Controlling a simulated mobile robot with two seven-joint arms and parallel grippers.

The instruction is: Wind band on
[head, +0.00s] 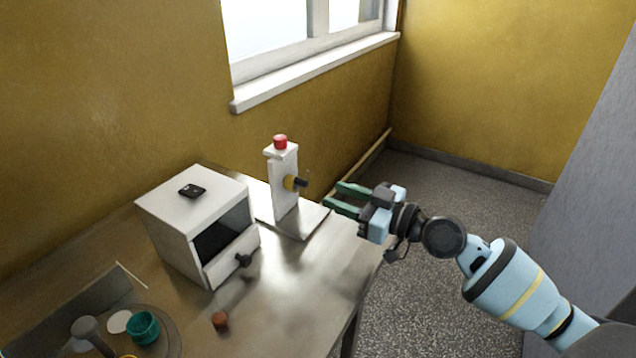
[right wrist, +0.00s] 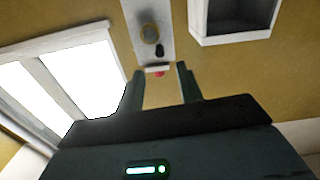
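A white upright stand (head: 284,185) with a red button (head: 280,141) on top stands on a flat plate at the back right of the metal table. A yellow disc (head: 290,183) with a short dark handle (head: 301,182) sticks out of its side. The stand also shows upside down in the right wrist view (right wrist: 139,12), with the dark handle (right wrist: 159,51) beyond the fingertips. My right gripper (head: 333,196) is open and empty, right of the stand and apart from the handle, its green fingers pointing at it. My left gripper is not in view. I cannot make out a band.
A white box (head: 190,213) with a dark opening and a front flap with a dark knob (head: 244,260) stands left of the stand. A green cup (head: 143,327) and a small brown piece (head: 220,321) are near the front. The table around the brown piece is mostly clear.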

